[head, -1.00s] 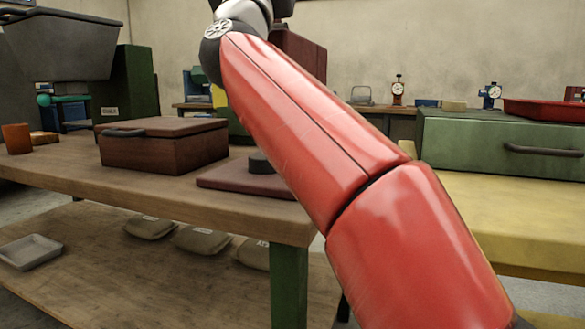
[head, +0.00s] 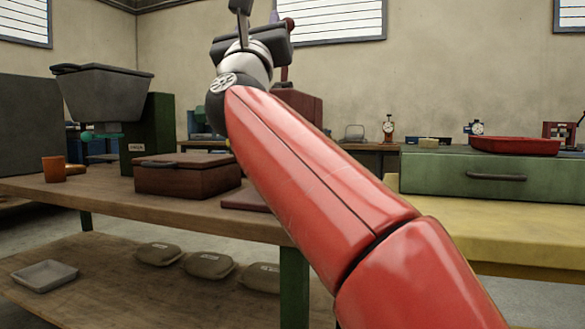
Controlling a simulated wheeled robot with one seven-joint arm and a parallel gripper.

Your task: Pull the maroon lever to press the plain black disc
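The maroon press column (head: 303,106) stands behind my red arm, at the back of the wooden bench. A maroon lever with a rounded knob (head: 289,24) rises above it, partly covered by my gripper. My gripper (head: 257,14) is at the top of the head view, pointing up, just left of the knob in the picture. I cannot tell whether it touches the lever, and its finger gap is unclear. A strip of the press's maroon base (head: 240,199) shows left of my arm. The black disc is hidden behind my arm now.
A brown lidded box (head: 187,175), an orange cup (head: 54,168) and a green stand with a grey hopper (head: 104,95) are on the wooden bench (head: 130,204). A green drawer case (head: 480,174) with a red tray (head: 514,146) stands on the yellow bench at right.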

